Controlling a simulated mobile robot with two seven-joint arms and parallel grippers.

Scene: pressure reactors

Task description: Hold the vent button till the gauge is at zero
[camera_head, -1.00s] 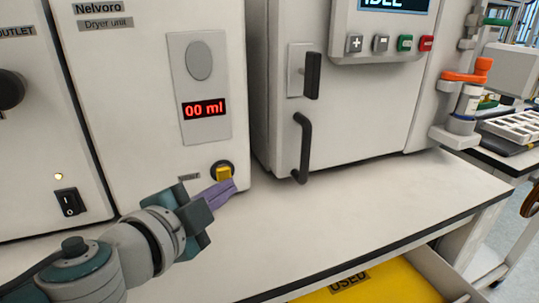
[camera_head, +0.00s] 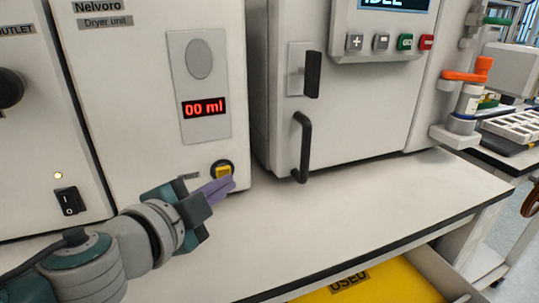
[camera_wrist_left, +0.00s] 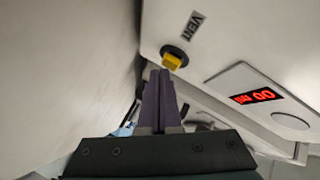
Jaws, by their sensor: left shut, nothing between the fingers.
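The yellow vent button (camera_head: 223,171) sits in a dark round collar low on the dryer unit's front. In the left wrist view the button (camera_wrist_left: 173,60) is beside the label VENT (camera_wrist_left: 192,25). My left gripper (camera_head: 231,183) is shut and empty, with its purple fingertips just in front of and below the button, partly overlapping it. In the wrist view the fingertips (camera_wrist_left: 160,72) end close to the button; I cannot tell whether they touch it. No dial gauge shows. My right gripper is out of view.
The white bench top (camera_head: 350,200) is clear in front of the units. A cabinet with a black door handle (camera_head: 302,147) stands to the right. A rocker switch (camera_head: 69,201) is at the left. A yellow drawer (camera_head: 390,280) is open below the bench.

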